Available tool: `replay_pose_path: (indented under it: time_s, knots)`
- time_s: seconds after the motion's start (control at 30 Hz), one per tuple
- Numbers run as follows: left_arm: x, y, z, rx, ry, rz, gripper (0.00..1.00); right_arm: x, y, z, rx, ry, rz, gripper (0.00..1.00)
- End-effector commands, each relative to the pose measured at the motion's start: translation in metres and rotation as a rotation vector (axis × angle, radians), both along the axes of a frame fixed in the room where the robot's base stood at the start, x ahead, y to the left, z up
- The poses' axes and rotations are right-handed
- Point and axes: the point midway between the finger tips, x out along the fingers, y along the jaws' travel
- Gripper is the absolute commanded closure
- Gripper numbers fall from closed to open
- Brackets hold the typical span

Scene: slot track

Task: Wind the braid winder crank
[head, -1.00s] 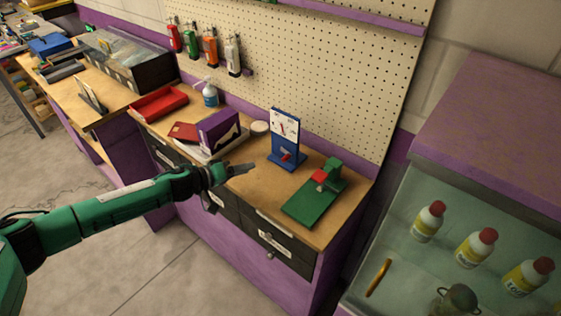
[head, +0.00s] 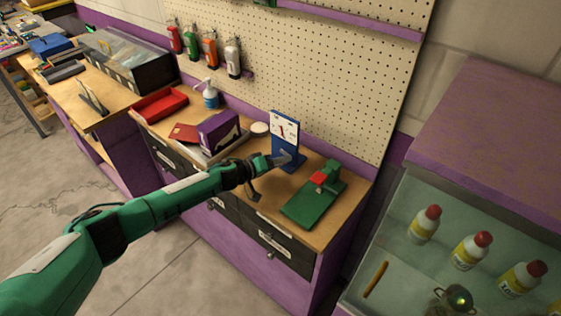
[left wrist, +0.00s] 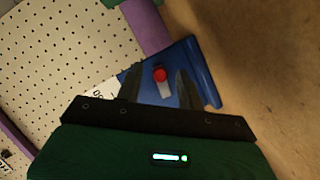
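The braid winder seems to be the blue upright stand (head: 285,131) with a white marked face, on the wooden bench top. In the left wrist view its blue body (left wrist: 205,75) lies just beyond my fingers, with a red knob (left wrist: 160,74), likely the crank handle. My left gripper (head: 287,158) is at the lower front of the stand and hides part of it. In the left wrist view my left gripper (left wrist: 157,88) is open, its fingers on either side of the red knob in the picture. Contact cannot be told. My right gripper is not in view.
A green base with a red block (head: 314,202) lies right of the stand. A purple box (head: 219,131), a red tray (head: 159,104) and a spray bottle (head: 210,94) stand to the left. A pegboard (head: 330,70) rises behind. A case with bottles (head: 425,224) is at right.

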Motion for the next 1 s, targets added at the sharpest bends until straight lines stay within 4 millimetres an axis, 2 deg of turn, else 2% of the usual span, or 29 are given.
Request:
replay_pose_path:
  time_s: [0.4, 0.6, 0.77, 1.0]
  knots:
    - [0.003, -0.004, -0.001, 0.001, 0.000, 0.001, 0.62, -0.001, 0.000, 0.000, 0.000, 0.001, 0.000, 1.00]
    - [0.003, -0.004, -0.001, 0.001, 0.000, 0.001, 1.00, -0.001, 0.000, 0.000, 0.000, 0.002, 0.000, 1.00]
    - [0.003, -0.004, 0.000, 0.006, -0.003, 0.001, 1.00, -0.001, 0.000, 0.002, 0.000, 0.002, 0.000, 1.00]
    - [0.004, -0.004, 0.001, 0.130, -0.092, 0.002, 1.00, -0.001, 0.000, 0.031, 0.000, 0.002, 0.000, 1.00]
